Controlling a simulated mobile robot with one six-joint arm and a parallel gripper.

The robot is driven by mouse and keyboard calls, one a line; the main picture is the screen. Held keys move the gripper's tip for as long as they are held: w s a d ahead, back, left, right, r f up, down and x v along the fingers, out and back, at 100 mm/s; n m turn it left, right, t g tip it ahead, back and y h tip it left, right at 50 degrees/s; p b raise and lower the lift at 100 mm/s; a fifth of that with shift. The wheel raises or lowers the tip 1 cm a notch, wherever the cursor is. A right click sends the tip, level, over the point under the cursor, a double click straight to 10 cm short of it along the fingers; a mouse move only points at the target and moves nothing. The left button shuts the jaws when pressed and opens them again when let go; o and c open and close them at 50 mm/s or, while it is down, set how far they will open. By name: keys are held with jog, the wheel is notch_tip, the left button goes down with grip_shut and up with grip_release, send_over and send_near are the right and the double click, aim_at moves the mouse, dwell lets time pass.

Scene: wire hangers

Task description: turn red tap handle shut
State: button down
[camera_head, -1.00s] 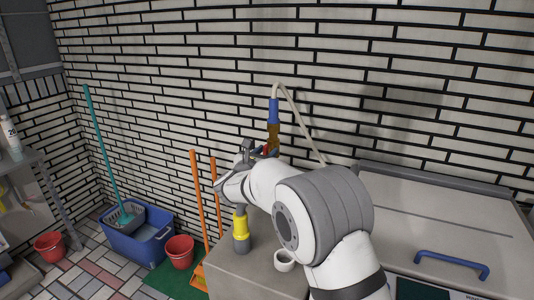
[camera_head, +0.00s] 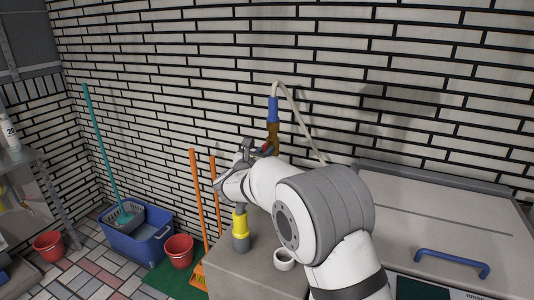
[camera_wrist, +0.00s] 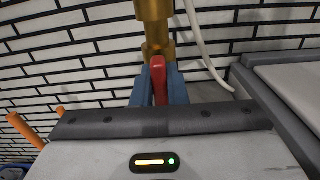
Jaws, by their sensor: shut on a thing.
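The red tap handle (camera_wrist: 159,82) stands between the two blue fingers of my gripper (camera_wrist: 158,88) in the wrist view, and the gripper is shut on it. The brass tap body (camera_wrist: 154,25) rises just beyond the handle. In the head view the brass tap (camera_head: 273,138) hangs against the tiled wall under a blue fitting (camera_head: 273,110). A small part of the red handle (camera_head: 266,150) shows there beside my gripper (camera_head: 256,148). My wrist and arm hide part of the tap's lower end.
A pale hose (camera_head: 301,122) loops from the blue fitting down the wall. Below my arm, a grey counter (camera_head: 245,275) holds a yellow-and-grey bottle (camera_head: 240,230) and a white cup (camera_head: 284,260). A lidded unit with a blue bar handle (camera_head: 452,260) stands at right.

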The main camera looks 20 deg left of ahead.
jog(key=shift+f+b, duration=0.2)
jog(key=shift+b, duration=0.15)
jog(key=m+b, duration=0.1)
jog(key=b, duration=0.1)
jog(key=m+b, duration=0.1)
jog(key=b, duration=0.1)
jog(key=m+b, duration=0.2)
jog(key=shift+d+f+b, duration=0.2)
jog(key=shift+f+b, duration=0.05)
jog(key=shift+b, duration=0.1)
jog(key=m+b, duration=0.4)
jog(key=b, duration=0.2)
jog(key=m+b, duration=0.5)
jog(key=b, duration=0.1)
jog(key=m+b, duration=0.4)
jog(key=b, duration=0.2)
jog(key=shift+d+f+m, duration=0.2)
jog(key=shift+d+m, duration=0.15)
jog(key=shift+m, duration=0.05)
jog(key=c, duration=1.4)
grip_release()
jog(key=shift+r, duration=0.1)
jog(key=shift+c, duration=0.2)
jog(key=shift+s, duration=0.1)
